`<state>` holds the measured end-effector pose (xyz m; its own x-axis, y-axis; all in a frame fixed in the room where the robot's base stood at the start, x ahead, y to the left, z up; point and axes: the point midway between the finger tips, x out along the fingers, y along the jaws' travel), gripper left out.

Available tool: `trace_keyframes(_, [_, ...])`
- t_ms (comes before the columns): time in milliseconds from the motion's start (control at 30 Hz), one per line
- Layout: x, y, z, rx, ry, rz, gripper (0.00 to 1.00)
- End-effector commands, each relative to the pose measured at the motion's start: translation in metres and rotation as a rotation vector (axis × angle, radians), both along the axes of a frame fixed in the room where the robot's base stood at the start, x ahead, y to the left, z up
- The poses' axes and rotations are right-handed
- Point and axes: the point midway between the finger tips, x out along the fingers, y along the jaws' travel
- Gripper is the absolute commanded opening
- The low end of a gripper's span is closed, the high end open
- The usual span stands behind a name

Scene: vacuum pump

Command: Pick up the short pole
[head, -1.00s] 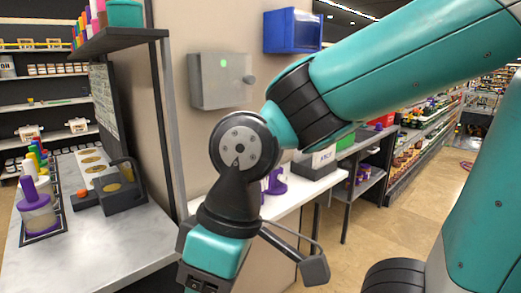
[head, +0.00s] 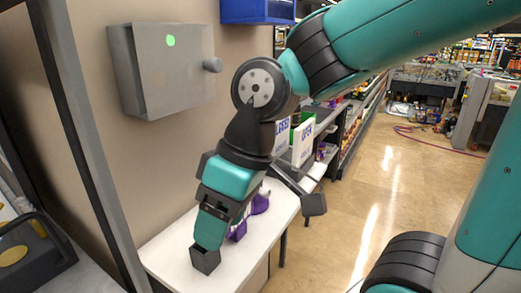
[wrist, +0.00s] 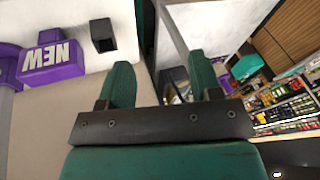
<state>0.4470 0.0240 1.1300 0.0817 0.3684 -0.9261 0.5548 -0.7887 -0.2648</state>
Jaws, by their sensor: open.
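My gripper (wrist: 162,78) is open in the wrist view, with its two teal fingers apart and nothing between them. In the head view its teal end (head: 211,218) points down over the white table, just above or in front of a small dark square block. That block (head: 205,259) has a hollow top, and also shows in the wrist view (wrist: 103,36), left of the fingers. I cannot make out a short pole in either current view.
The white table (head: 165,255) stands against a beige wall. Purple objects (head: 259,204) are on it, one marked NEW (wrist: 52,62) in the wrist view. A grey wall box (head: 170,70) and a blue bin (head: 258,10) hang above. Open floor (head: 390,190) lies to the right.

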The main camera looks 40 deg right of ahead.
Motion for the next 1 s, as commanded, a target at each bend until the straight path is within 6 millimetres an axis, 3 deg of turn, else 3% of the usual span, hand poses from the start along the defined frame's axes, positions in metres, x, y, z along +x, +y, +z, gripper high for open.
trace_keyframes(33, [0.026, -0.017, 0.031, 0.003, -0.035, -0.046, 0.58])
trace_keyframes(167, [0.089, -0.081, 0.086, -0.012, -0.144, -0.140, 0.58])
trace_keyframes(200, [0.104, -0.105, 0.101, -0.023, -0.177, -0.166, 0.58])
trace_keyframes(300, [0.130, -0.164, 0.132, -0.058, -0.247, -0.224, 0.58])
trace_keyframes(400, [0.142, -0.211, 0.153, -0.092, -0.296, -0.264, 0.58])
trace_keyframes(500, [0.146, -0.240, 0.164, -0.117, -0.323, -0.287, 0.58])
trace_keyframes(667, [0.154, -0.249, 0.152, -0.125, -0.331, -0.292, 0.58])
trace_keyframes(1000, [0.189, -0.235, 0.086, -0.125, -0.327, -0.291, 0.58])
